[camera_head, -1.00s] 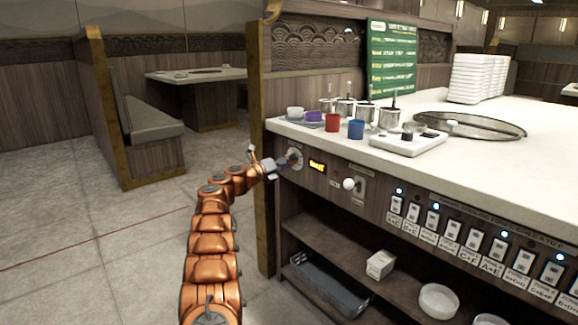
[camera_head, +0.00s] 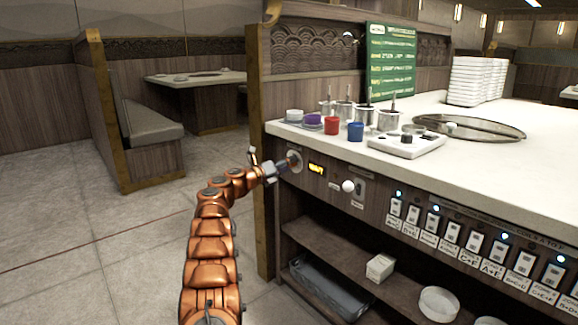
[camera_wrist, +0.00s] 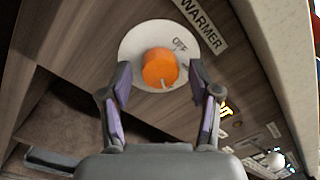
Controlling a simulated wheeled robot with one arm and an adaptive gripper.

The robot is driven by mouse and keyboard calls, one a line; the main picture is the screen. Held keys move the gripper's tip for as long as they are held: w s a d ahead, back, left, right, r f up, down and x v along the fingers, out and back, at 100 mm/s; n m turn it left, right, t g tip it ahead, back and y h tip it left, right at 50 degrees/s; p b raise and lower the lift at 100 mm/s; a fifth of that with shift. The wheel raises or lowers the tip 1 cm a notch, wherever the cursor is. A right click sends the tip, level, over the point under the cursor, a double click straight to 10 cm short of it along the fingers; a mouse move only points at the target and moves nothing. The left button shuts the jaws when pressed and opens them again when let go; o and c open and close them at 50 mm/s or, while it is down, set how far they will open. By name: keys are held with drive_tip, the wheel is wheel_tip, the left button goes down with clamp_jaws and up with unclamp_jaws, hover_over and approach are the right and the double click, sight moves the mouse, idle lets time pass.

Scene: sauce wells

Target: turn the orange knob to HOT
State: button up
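The orange knob (camera_wrist: 160,68) sits on a round white dial plate (camera_wrist: 131,45) in the wrist view. An OFF mark shows at the plate's upper right, and a white pointer line on the knob faces down toward my gripper. No HOT mark is visible. The label WARMER (camera_wrist: 201,24) is beside the plate. My gripper (camera_wrist: 160,82) is open, with one purple-padded finger to each side of the knob and a gap between fingers and knob. In the head view my gripper (camera_head: 273,171) is just in front of the dial plate (camera_head: 296,156), partly hiding it.
A small lit yellow display (camera_head: 316,169) is right of the dial, then a white ball-ended lever (camera_head: 348,186) and a row of switches (camera_head: 451,232). The counter (camera_head: 480,170) overhangs above, with cups and pots. Open shelves (camera_head: 330,246) lie below.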

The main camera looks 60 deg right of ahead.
drive_tip(key=shift+w+a, duration=0.1)
drive_tip(key=shift+a, duration=0.05)
drive_tip(key=v, duration=1.1)
drive_tip(key=shift+a, duration=0.35)
drive_tip(key=shift+w, duration=0.15)
idle(0.4)
